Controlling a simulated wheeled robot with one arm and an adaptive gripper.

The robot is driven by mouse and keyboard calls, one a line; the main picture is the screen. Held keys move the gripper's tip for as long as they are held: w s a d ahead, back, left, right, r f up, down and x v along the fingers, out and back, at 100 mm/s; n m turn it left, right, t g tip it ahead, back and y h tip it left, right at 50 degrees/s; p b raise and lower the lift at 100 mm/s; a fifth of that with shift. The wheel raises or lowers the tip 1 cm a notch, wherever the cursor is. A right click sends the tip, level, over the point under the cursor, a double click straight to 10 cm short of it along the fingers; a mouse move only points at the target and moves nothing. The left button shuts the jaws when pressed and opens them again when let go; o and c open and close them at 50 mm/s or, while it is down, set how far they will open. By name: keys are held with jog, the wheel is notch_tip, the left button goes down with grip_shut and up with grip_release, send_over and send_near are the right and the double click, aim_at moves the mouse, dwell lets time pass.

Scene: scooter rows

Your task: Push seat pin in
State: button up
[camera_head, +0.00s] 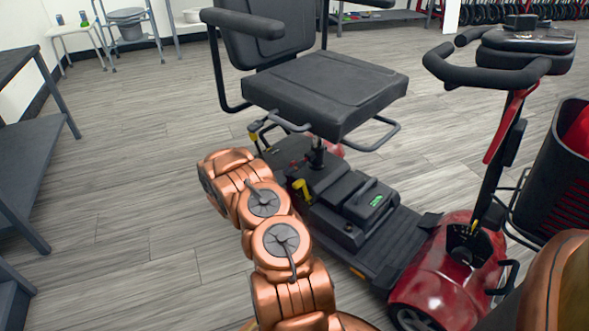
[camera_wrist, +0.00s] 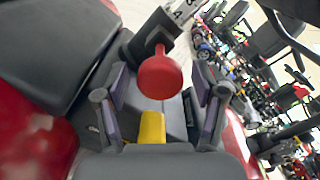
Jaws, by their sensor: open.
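The seat pin shows in the wrist view as a round red knob (camera_wrist: 158,77) on a short red stem. The stem meets a dark sleeve at the seat post (camera_wrist: 185,10), which carries white number marks. I cannot tell how deep the pin sits. My gripper (camera_wrist: 160,82) is open, with one dark finger on each side of the knob and a gap to each. Nothing is held. In the head view the scooter seat (camera_head: 325,88) stands on its post (camera_head: 317,154). The pin and my gripper are hidden there by my copper arm.
A yellow part (camera_wrist: 152,127) lies below the knob, between the fingers. In the head view the scooter's tiller (camera_head: 500,135) and red front (camera_head: 445,275) stand right. A grey shelf (camera_head: 30,170) is at left; the floor between is clear. A basket (camera_head: 560,170) is far right.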

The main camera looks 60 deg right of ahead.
grip_shut()
dwell(0.6)
